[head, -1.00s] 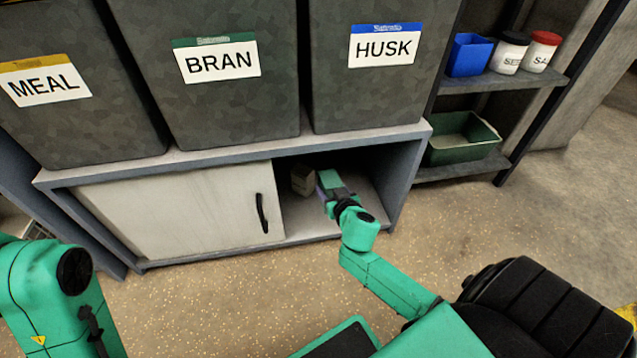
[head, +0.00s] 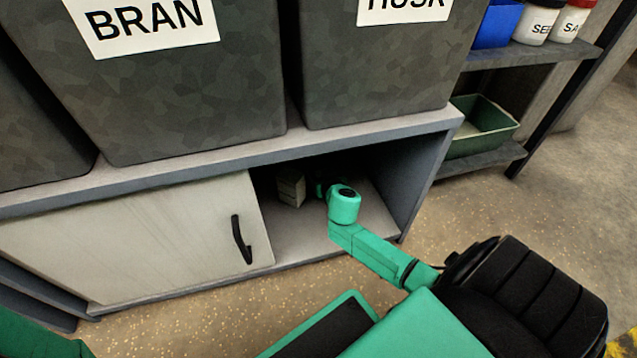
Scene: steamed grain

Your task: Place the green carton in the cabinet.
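The cabinet (head: 160,235) is low, with a pale sliding door over its left part and an open right part. My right arm reaches into the open part. My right gripper (head: 322,187) is inside, in shadow and mostly hidden behind my wrist, so its fingers and anything between them cannot be made out. A small beige-grey box (head: 291,188) stands inside, just left of my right gripper. I cannot make out the green carton clearly. My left gripper is out of view; only a bit of my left arm shows at the bottom left.
Large dark bins, including BRAN (head: 170,80) and HUSK (head: 375,65), stand on the cabinet top. The door has a black handle (head: 241,240). At the right, a shelf rack holds a green tray (head: 485,125), a blue bin (head: 497,25) and white jars. Bare cabinet floor shows in front of the box.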

